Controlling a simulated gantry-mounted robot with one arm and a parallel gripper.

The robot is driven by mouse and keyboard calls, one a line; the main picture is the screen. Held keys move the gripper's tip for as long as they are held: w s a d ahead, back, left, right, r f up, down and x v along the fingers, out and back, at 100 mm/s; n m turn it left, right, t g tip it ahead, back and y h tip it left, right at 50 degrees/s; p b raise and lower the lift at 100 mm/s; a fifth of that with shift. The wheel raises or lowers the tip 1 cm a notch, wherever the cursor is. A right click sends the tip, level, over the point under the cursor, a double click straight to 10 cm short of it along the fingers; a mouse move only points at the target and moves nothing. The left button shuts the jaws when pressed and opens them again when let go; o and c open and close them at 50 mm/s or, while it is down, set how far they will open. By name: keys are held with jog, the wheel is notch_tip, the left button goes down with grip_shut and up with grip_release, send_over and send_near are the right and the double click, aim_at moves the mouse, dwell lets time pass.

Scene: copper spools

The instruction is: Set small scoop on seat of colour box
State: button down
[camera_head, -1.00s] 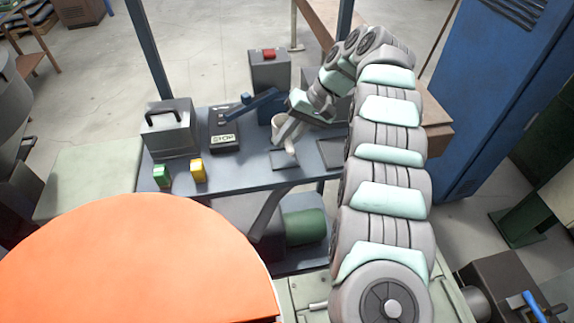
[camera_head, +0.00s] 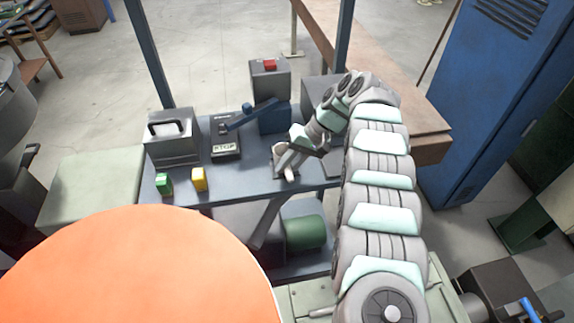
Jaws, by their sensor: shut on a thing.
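My gripper (camera_head: 287,161) is shut on a small pale scoop (camera_head: 290,173), low over the right half of the blue-grey bench. The fingers cover much of the scoop, and whether it touches the surface below cannot be told. A dark square pad (camera_head: 278,170) on the bench lies under the gripper, mostly hidden; it may be a seat. No thing is clearly marked as the colour box. A green block (camera_head: 163,184) and a yellow block (camera_head: 199,180) stand at the bench's front left.
The bench (camera_head: 235,184) also bears a grey box with a handle (camera_head: 172,145), a device marked STOP (camera_head: 226,150), a blue lever unit (camera_head: 268,115) and a box with a red button (camera_head: 270,78). A large orange disc (camera_head: 140,270) fills the lower left.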

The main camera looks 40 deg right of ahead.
jog(key=shift+f, duration=0.35)
jog(key=c, duration=1.3)
grip_release()
jog(key=shift+c, duration=0.2)
jog(key=shift+r, duration=0.1)
